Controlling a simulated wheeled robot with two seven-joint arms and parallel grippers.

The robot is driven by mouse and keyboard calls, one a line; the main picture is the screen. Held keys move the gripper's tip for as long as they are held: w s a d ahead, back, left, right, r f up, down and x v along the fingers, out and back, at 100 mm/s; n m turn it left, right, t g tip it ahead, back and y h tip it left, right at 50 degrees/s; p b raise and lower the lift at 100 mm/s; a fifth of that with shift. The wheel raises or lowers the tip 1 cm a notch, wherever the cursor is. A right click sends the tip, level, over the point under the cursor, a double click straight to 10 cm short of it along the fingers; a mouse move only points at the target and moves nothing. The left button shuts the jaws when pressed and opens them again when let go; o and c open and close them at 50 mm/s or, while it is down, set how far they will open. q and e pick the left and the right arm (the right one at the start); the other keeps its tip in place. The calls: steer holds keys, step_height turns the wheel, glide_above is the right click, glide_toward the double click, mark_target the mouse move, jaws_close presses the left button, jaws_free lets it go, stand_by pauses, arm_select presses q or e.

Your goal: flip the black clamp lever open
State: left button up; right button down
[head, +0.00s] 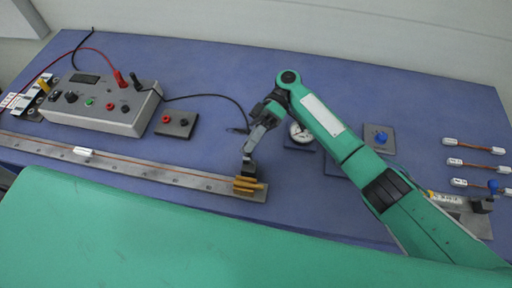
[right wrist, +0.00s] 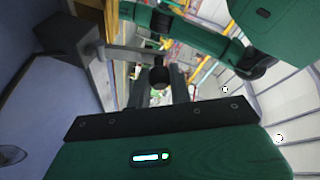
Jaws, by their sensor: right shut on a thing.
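My right gripper (head: 249,166) reaches down from the right to the near end of a long metal rail. It is shut on the black clamp lever there, just above a brass-coloured clamp block (head: 249,186). Most of the lever is hidden by the gripper in the head view. In the right wrist view, a round black knob (right wrist: 160,75) sits between the two fingers of the right gripper (right wrist: 162,88). A grey bar (right wrist: 128,52) runs left from near it to a dark block. My left gripper is not in view.
The metal rail (head: 120,167) with a copper-coloured wire runs along the table's front left. A grey meter box (head: 110,105) with cables stands behind it.

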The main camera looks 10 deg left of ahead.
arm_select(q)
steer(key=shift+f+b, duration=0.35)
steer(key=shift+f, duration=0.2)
arm_select(e)
steer(key=shift+w+f, duration=0.1)
steer(key=shift+w, duration=0.2)
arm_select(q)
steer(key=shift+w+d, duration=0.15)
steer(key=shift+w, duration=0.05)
arm_select(e)
steer(key=shift+g, duration=0.3)
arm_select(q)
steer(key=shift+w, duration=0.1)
arm_select(e)
steer(key=c, duration=1.3)
jaws_free()
steer(key=shift+w, duration=0.1)
steer(key=shift+o, duration=0.2)
arm_select(q)
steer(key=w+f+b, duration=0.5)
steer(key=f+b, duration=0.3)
steer(key=b, duration=0.3)
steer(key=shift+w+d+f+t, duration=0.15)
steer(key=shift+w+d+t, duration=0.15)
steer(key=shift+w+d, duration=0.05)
arm_select(e)
steer(key=f+v, duration=0.1)
steer(key=v, duration=1.1)
steer(key=shift+d+r, duration=0.15)
steer(key=shift+r, duration=0.2)
